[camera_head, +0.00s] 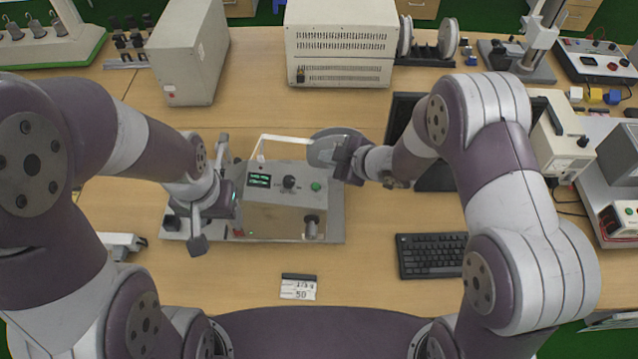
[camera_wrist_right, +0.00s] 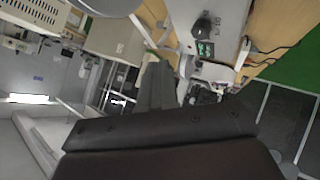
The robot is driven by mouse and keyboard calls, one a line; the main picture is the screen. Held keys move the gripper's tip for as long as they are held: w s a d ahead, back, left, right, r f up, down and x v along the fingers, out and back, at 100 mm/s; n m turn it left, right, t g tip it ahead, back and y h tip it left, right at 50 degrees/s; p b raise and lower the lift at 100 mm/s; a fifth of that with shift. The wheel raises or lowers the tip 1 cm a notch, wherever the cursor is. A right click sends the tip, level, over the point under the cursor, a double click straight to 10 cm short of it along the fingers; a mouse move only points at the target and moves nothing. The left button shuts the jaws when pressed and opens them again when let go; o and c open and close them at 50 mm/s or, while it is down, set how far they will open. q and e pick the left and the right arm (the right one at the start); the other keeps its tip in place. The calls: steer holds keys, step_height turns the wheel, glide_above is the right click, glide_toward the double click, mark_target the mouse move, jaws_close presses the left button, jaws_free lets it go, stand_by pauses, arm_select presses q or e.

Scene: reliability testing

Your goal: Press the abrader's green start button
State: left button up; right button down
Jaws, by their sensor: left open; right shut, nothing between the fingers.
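The abrader (camera_head: 272,217) is a grey box on a flat base in the middle of the table. Its sloped panel carries a dark display (camera_head: 259,181) with green text, a black knob (camera_head: 289,182) and the green start button (camera_head: 316,187). My left gripper (camera_head: 222,193) is open at the abrader's left end, its two fingers spread apart. My right gripper (camera_head: 347,158) is shut and empty, just above and right of the green button, apart from it in the picture. Its fingertips are hard to make out there. In the right wrist view its dark fingers (camera_wrist_right: 155,88) lie together.
A grey disc (camera_head: 328,147) shows beside my right gripper. A black keyboard (camera_head: 430,255) lies to the right, partly near my right arm. A small labelled card (camera_head: 298,288) lies in front. Large grey boxes (camera_head: 341,38) stand behind. The table front is mostly clear.

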steer(key=shift+w, duration=0.1)
steer(key=b, duration=0.8)
glide_above(321, 191)
step_height(321, 191, down, 9)
steer(key=shift+d+r, duration=0.1)
stand_by(1.5)
steer(key=shift+f, duration=0.35)
